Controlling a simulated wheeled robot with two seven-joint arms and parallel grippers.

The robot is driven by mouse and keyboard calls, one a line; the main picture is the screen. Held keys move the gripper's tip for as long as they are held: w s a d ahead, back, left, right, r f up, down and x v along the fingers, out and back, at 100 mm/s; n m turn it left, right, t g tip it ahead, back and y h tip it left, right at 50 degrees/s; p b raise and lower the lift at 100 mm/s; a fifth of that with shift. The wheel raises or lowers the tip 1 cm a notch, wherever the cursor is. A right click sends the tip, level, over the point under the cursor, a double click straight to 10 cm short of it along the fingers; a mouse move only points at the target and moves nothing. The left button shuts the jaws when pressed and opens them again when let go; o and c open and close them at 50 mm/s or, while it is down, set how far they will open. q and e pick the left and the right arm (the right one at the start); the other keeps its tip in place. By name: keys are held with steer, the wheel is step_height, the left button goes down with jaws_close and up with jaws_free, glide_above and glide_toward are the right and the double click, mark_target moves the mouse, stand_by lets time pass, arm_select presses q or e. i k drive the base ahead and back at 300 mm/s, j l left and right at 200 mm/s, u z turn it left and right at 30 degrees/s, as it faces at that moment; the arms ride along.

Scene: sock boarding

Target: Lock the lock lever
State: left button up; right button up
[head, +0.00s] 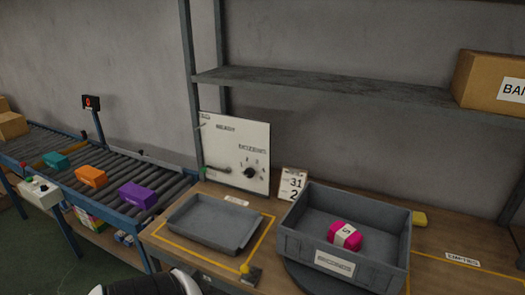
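A small lever with a yellow knob (245,268) stands on a dark base at the bench's front edge, left of the round dark turntable (300,278). A white panel (236,140) at the back of the bench carries a dark handle (217,169) and a black rotary knob (249,172). No readable label shows which of these is the lock lever, and I cannot tell whether either is locked. A white and black part of mine shows at the bottom edge, left of the bench. Neither gripper's fingers are in view.
A grey crate (333,263) holding a pink banded bundle (346,235) sits on the turntable. A shallow grey tray (213,223) lies inside yellow tape. A roller conveyor (117,178) with coloured boxes is at left. A shelf (330,88) hangs above the bench.

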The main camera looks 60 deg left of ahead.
mark_target(245, 269)
steer(key=u, duration=1.95)
steer(key=j+u, duration=0.3)
steer(key=i+j, duration=0.05)
steer(key=j, duration=0.05)
